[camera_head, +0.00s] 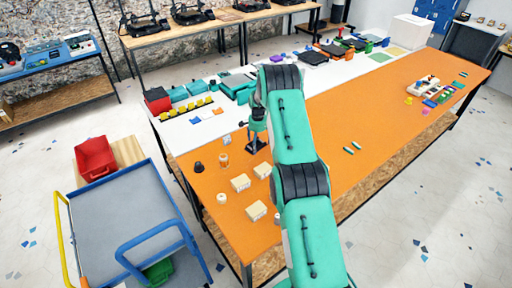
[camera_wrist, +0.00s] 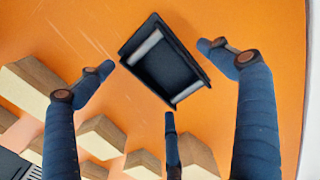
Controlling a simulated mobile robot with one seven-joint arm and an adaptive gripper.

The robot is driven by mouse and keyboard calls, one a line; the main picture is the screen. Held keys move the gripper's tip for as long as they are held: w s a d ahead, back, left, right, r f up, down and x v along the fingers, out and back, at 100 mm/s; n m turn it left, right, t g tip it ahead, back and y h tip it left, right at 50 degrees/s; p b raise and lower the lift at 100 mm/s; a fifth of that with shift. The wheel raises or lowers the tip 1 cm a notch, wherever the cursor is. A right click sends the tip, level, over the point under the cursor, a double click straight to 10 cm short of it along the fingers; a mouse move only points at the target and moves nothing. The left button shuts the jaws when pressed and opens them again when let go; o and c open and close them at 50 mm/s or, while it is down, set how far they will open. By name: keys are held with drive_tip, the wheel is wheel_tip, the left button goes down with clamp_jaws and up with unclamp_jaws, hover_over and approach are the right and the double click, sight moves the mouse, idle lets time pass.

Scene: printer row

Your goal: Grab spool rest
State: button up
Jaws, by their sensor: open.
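The spool rest looks to be the small black tray with two pale grey rollers (camera_wrist: 163,66) in the wrist view. It lies on the orange table top, turned at an angle. My gripper (camera_wrist: 160,78) is open, with its three dark blue fingers spread around the tray and nothing held between them. The fingertips look apart from the tray; their exact height over it is hard to tell. In the head view my gripper (camera_head: 257,140) hangs over the left part of the orange table, and it and my arm largely hide the spool rest there.
Several pale boxes (camera_head: 240,183) stand on the orange table (camera_head: 205,210) close to my gripper; they also show in the wrist view (camera_wrist: 102,135). A blue-handled cart (camera_head: 120,215) stands at the left.

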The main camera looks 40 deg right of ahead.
idle(0.4)
drive_tip(key=c, duration=1.6)
drive_tip(key=shift+o, duration=0.2)
drive_tip(key=shift+r, duration=0.15)
wheel_tip(320, 180, up, 10)
